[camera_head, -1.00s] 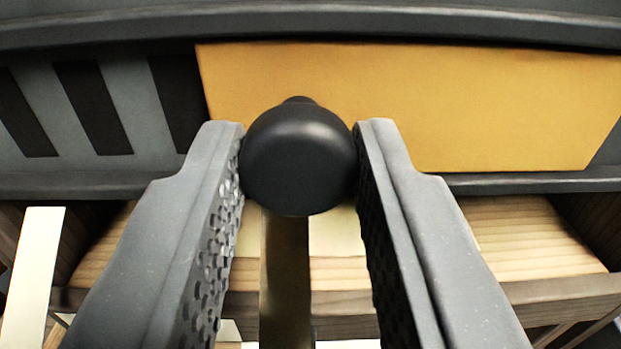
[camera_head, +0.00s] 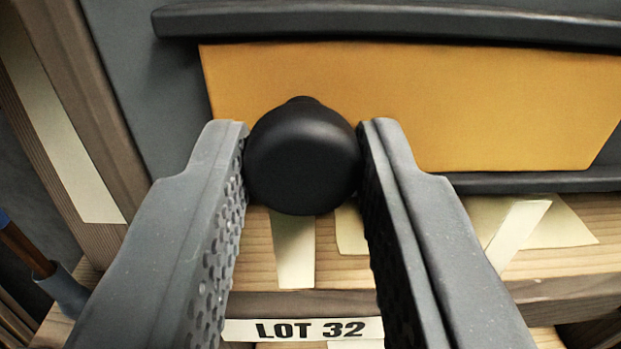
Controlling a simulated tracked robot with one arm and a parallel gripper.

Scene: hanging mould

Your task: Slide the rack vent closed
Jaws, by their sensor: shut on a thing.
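The vent's orange sliding plate (camera_head: 420,110) sits between two dark rails and fills most of the upper right of the view. Its round black knob (camera_head: 303,158) stands out near the plate's left end. My gripper (camera_head: 303,160) is shut on the knob, one ribbed finger on each side. No vent slots show to the left of the plate, only a narrow plain grey strip and a grey panel. The plate's right end is partly out of frame, and the knob and fingers hide part of its lower edge.
The upper rail (camera_head: 380,25) ends at the upper left, and the lower rail (camera_head: 540,182) runs below the plate. A wooden post (camera_head: 75,90) stands at the left. Below are a wooden shelf (camera_head: 400,270), pale strips and a "LOT 32" label (camera_head: 300,329).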

